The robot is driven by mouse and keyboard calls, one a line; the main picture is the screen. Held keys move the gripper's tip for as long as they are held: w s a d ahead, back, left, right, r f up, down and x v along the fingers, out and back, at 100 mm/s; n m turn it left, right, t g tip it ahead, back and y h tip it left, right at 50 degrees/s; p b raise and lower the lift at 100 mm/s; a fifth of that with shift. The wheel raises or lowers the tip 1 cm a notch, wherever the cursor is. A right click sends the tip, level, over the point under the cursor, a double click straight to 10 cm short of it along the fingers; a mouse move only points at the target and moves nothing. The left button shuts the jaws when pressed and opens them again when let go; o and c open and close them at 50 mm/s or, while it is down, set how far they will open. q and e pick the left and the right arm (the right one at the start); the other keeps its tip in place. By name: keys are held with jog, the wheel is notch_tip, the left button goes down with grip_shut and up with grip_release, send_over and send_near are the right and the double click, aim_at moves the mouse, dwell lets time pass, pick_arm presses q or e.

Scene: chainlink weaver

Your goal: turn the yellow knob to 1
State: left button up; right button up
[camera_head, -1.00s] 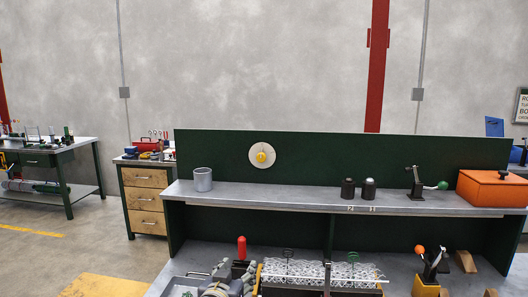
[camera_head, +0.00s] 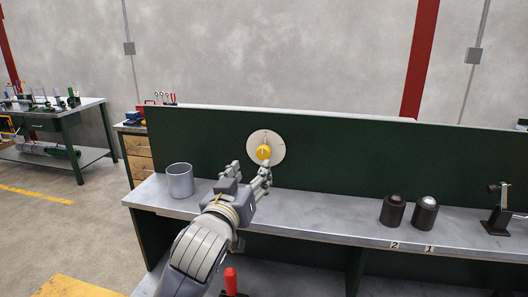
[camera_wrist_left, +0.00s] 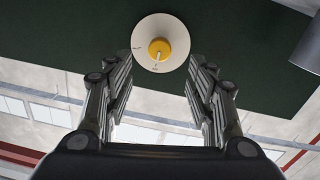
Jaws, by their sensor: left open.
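The yellow knob (camera_head: 263,152) sits at the centre of a pale round dial (camera_head: 276,140) on the dark green back panel. In the left wrist view the knob (camera_wrist_left: 159,49) lies ahead, between and beyond my two fingers, with a pale pointer line on it. Small marks show on the dial (camera_wrist_left: 147,31) but are too small to read. My left gripper (camera_head: 250,172) is open and empty, just below and short of the knob; in its wrist view the fingers (camera_wrist_left: 160,75) are spread wide. My right gripper is not in view.
A grey cup (camera_head: 180,181) stands on the shelf (camera_head: 325,213) left of my left gripper. Two black cylinders (camera_head: 392,211) (camera_head: 425,214) stand to the right, behind labels 2 and 1. A lever device (camera_head: 497,212) is at the far right. The shelf between is clear.

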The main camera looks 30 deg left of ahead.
aim_at(262, 154)
pick_arm(q)
jog(key=p+x, duration=0.2)
jog(key=x, duration=0.6)
jog(key=shift+w+a, duration=0.1)
jog(key=shift+w, duration=0.1)
jog(key=shift+w+r, duration=0.1)
jog(key=shift+w, duration=0.4)
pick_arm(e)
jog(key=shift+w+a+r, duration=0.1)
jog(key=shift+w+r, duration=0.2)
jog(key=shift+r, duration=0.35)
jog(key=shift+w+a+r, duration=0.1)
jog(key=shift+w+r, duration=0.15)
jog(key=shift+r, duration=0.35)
pick_arm(q)
jog(key=shift+a, duration=0.1)
jog(key=c, duration=1)
jog(key=shift+c, duration=0.4)
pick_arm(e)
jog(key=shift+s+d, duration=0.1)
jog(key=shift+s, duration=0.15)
